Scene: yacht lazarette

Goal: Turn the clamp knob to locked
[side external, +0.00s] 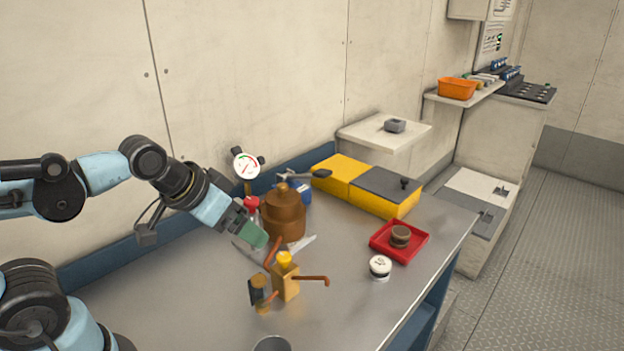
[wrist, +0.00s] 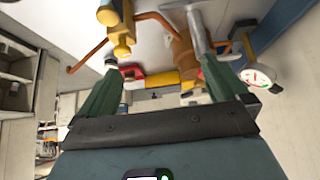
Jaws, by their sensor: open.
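A brass-coloured fixture (side external: 285,283) with a yellow cap (side external: 284,259) on top and copper-coloured handles stands upright on the metal bench. It also shows at the top of the wrist view (wrist: 120,32). I cannot tell for certain which part is the clamp knob, and no lock marking is readable. My gripper (side external: 258,238) is above the bench, behind and left of the fixture, tilted downward. Its green fingers are spread apart in the wrist view (wrist: 160,64), with nothing held between them. The fixture lies beyond the fingertips, apart from them.
A brown pot-like vessel (side external: 284,217) stands close to my gripper, with a dial gauge (side external: 246,165) behind it. A white-topped jar (side external: 380,267), a red tray (side external: 420,248) and a yellow box (side external: 398,207) stand to the right. A grey cup (side external: 272,344) is at the front. The bench's front right is clear.

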